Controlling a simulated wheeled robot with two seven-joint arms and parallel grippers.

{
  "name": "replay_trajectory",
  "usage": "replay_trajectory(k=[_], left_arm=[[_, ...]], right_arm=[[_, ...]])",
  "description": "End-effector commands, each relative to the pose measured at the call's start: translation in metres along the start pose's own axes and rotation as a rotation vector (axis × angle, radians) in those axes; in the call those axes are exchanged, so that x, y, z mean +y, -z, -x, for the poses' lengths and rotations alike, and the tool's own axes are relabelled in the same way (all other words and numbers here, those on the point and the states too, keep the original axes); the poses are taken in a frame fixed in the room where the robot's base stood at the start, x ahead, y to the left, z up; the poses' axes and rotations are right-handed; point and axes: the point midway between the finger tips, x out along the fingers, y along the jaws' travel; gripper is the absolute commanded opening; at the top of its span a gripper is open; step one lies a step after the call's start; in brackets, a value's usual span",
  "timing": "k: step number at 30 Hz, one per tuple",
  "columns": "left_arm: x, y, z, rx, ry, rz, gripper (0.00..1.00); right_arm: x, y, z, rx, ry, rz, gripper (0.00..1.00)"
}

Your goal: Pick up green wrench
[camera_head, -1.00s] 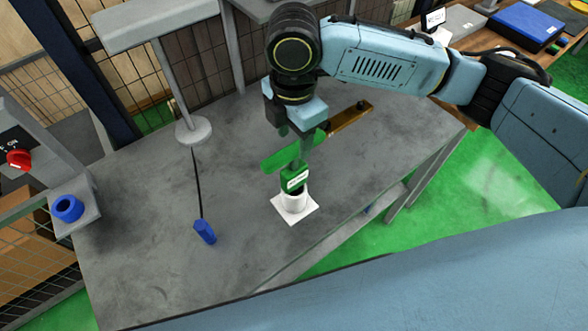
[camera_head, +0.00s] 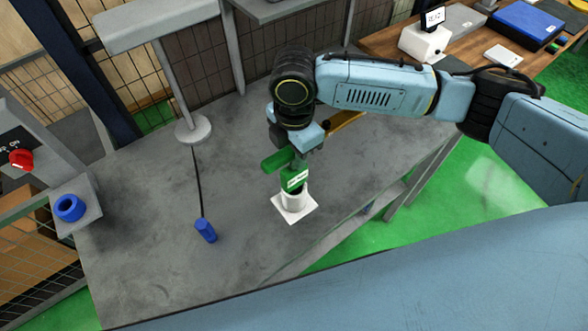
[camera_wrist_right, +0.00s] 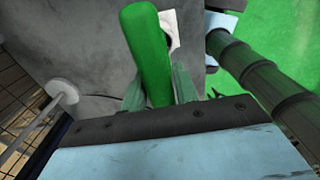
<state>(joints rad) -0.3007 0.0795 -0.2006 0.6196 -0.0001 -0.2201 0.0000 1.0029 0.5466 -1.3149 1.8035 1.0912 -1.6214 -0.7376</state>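My right gripper (camera_head: 292,158) points down over the crossbar. In the right wrist view the green bar (camera_wrist_right: 148,50) runs between the two fingers (camera_wrist_right: 159,88), which look apart on either side of it; firm contact cannot be told. My left gripper is not in view.
The grey table (camera_head: 150,220) is mostly clear. A blue piece (camera_head: 205,230) lies on it with a dark cord. A grey post base (camera_head: 193,129) stands behind. A yellow-brown bar (camera_head: 345,121) lies behind my right gripper. A blue ring (camera_head: 69,208) sits at the left.

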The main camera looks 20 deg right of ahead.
Motion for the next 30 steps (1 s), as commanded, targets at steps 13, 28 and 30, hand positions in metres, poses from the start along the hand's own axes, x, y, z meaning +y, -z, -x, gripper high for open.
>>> replay_trajectory(k=[13,28,30], left_arm=[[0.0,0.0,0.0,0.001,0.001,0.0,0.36],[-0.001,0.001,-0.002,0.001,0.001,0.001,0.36],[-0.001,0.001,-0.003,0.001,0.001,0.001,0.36]], right_arm=[[0.001,0.0,0.002,0.001,-0.003,0.0,0.0],[0.002,0.0,0.039,0.001,-0.007,0.0,0.0],[0.002,0.0,0.051,0.001,-0.007,0.001,0.0]])
